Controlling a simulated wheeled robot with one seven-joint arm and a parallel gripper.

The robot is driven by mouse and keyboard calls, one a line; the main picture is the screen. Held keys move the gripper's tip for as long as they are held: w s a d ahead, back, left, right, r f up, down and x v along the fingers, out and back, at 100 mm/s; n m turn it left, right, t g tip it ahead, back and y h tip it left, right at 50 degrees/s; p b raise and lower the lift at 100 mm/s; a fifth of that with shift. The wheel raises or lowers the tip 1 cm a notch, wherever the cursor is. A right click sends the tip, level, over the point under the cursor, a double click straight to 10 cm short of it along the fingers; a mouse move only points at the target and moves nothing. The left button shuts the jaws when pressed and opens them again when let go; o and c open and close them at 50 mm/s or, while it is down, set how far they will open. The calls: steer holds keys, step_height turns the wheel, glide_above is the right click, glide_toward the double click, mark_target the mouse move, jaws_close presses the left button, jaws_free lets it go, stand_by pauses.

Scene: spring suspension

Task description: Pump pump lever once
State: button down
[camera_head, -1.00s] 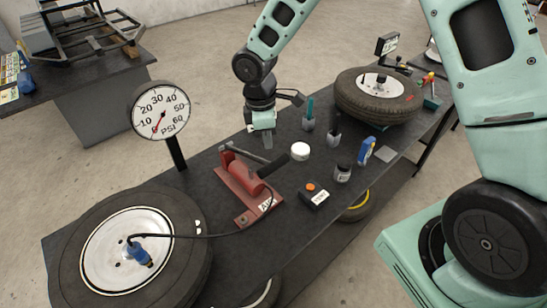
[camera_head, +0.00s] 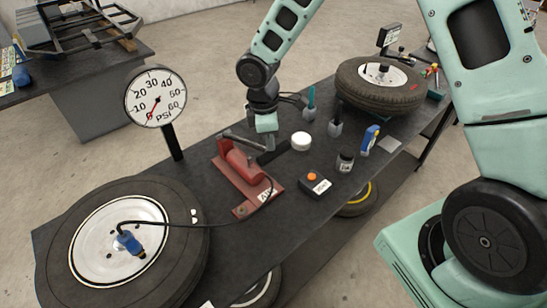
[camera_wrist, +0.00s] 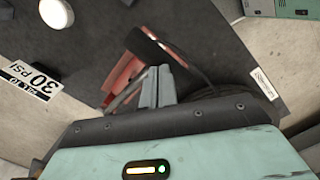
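The red pump (camera_head: 240,172) stands on the dark workbench. Its metal lever rod (camera_head: 243,141) runs to a black handle grip (camera_head: 274,153) at the right. My gripper (camera_head: 267,144) points down just behind the grip; contact cannot be told. In the wrist view, my gripper's fingers (camera_wrist: 157,84) lie together with nothing seen between them. The black grip (camera_wrist: 147,45) and the red pump (camera_wrist: 122,72) show beyond the fingertips. A hose runs from the pump to a blue valve fitting (camera_head: 130,243) on the front tire (camera_head: 185,262). The gauge (camera_head: 155,97) needle points low on its scale.
A button box (camera_head: 313,185), a dark jar (camera_head: 345,161), a white round item (camera_head: 301,141) and a blue item (camera_head: 370,139) sit right of the pump. Another tire (camera_head: 357,91) lies at the far end. A 30 PSI card (camera_wrist: 30,80) shows in the wrist view.

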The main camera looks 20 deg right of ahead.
mark_target(269, 154)
steer(key=shift+f, duration=0.3)
step_height(269, 154, down, 4)
steer(key=b, duration=0.3)
steer(key=shift+f, duration=0.25)
steer(key=shift+a+r, duration=0.1)
steer(key=shift+r, duration=0.05)
steer(key=a, duration=0.1)
steer(key=w+a, duration=0.1)
steer(key=shift+a+r, duration=0.3)
steer(key=shift+r, duration=0.2)
step_height(269, 154, up, 17)
steer(key=a+b, duration=0.1)
steer(key=b, duration=0.2)
steer(key=shift+w+a+b, duration=0.25)
steer(key=shift+a+b, duration=0.15)
